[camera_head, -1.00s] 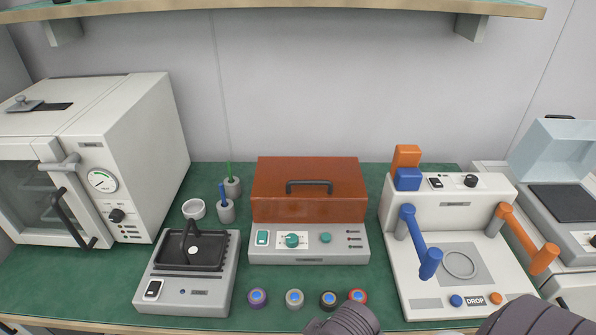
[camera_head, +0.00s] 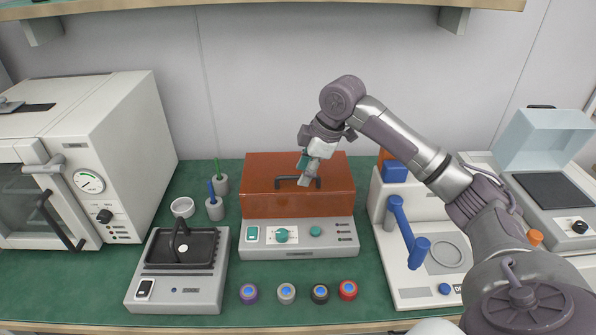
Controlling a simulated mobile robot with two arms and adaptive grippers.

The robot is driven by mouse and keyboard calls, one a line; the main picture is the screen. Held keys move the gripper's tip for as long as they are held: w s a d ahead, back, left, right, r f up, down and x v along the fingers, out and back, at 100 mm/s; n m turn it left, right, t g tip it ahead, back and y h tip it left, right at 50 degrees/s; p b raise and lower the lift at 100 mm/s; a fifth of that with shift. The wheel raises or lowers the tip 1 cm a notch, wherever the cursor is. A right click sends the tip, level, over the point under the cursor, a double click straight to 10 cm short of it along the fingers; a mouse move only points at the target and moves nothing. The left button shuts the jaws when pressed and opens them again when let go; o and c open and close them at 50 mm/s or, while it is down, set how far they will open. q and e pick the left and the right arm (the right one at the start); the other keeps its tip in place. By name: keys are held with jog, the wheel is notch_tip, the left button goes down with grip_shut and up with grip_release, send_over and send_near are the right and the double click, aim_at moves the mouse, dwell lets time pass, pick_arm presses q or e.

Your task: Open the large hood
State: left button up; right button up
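The orange-brown hood (camera_head: 270,202) is closed on the white device (camera_head: 260,249) in the middle of the bench. It has a dark bar handle (camera_head: 284,181) on its top. My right gripper (camera_head: 306,181) reaches in from the right, pointing down, with its fingertips at the right part of this handle. The fingers overlap the handle, and I cannot tell if they are shut on it. My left gripper is not in view.
A small dark-lidded device (camera_head: 205,272) stands left of the hood. A white machine with blue levers (camera_head: 400,227) stands right, partly behind my arm. Several round caps (camera_head: 287,292) lie in front. A pale blue transparent lid (camera_head: 541,140) stands raised at far right.

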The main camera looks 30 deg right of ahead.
aim_at(295, 176)
jog(key=d+r, duration=0.5)
jog(key=r, duration=0.3)
jog(key=shift+t+y, duration=0.3)
jog(key=shift+t, duration=0.1)
jog(key=p+x, duration=0.1)
jog(key=x, duration=1.3)
jog(key=shift+w+p, duration=0.1)
jog(key=shift+p, duration=0.2)
grip_shut()
jog(key=shift+a, duration=0.1)
